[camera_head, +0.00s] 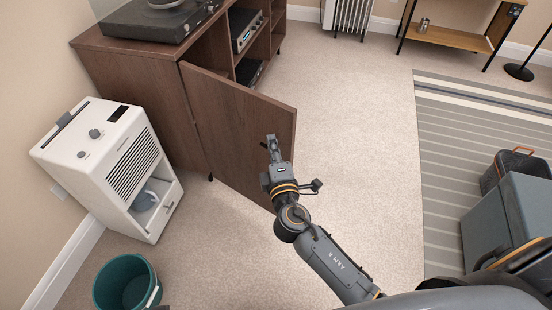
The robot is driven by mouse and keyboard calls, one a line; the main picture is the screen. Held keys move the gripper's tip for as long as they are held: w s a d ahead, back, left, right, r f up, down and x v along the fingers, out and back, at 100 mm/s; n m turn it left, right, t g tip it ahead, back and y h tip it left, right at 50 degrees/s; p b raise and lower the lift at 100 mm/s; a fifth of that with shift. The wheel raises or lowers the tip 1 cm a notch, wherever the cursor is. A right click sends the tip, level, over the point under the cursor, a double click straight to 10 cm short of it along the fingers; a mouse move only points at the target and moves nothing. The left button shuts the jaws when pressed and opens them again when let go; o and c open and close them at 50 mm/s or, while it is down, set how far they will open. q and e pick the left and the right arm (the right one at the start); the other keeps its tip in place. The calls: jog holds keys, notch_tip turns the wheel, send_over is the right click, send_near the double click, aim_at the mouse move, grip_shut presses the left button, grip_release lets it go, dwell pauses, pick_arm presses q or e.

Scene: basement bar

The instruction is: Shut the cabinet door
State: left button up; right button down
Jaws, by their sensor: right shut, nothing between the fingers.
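The brown wooden cabinet (150,70) stands at the upper left against the wall. Its door (225,125) is hinged at the left and swung open, sticking out into the room toward the right. My right gripper (270,140) is shut and empty, in front of the door's outer face near its free edge. I cannot tell whether the fingertips touch the door. My left gripper is not in view.
A white appliance (100,150) stands left of the door, with a teal bucket (127,283) in front. A turntable (155,15) sits on the cabinet; stereo units (246,34) fill its shelves. Carpet right of the door is clear. Grey boxes (505,220) stand at the right.

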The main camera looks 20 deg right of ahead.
aim_at(279, 127)
jog(key=shift+w+d, duration=0.5)
jog(key=shift+d, duration=0.25)
jog(key=shift+w+d, duration=0.45)
jog(key=shift+d, duration=0.25)
jog(key=shift+d, duration=0.15)
